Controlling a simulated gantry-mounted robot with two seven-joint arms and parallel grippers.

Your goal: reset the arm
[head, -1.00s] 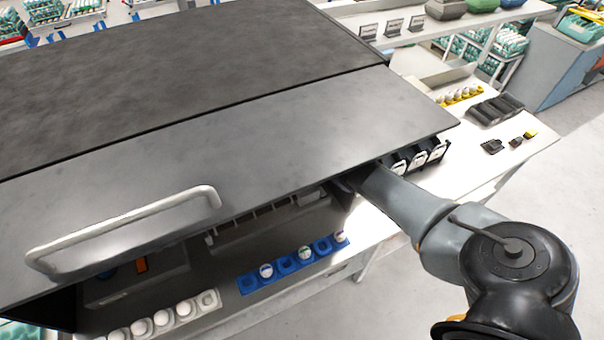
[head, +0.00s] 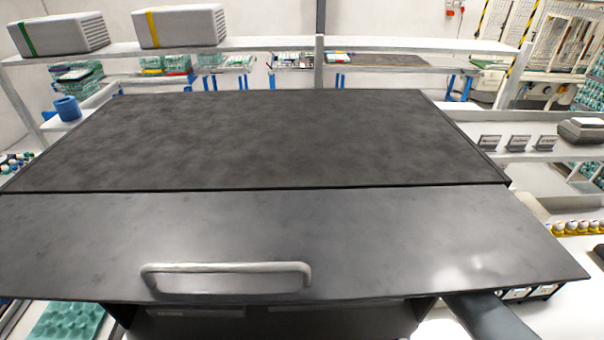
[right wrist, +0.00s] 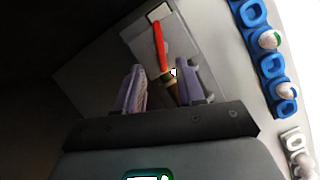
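The right wrist view looks into a dark grey box interior. My right gripper (right wrist: 160,85) has its two pale purple fingers apart. Behind the gap between the fingers is a slim red-orange strip (right wrist: 159,48) with a darker piece at its lower end; I cannot tell whether it touches a finger. In the head view, part of my right arm (head: 490,318) reaches in at the bottom right under the raised front flap (head: 400,235) of a dark box. The right gripper itself is hidden there. My left gripper is not in view.
Blue holders (right wrist: 272,65) with white eggs and a white holder (right wrist: 292,140) lie to the right in the right wrist view. Yellow egg holders (head: 578,228) stand at the right. Shelves with white boxes (head: 180,26) stand behind.

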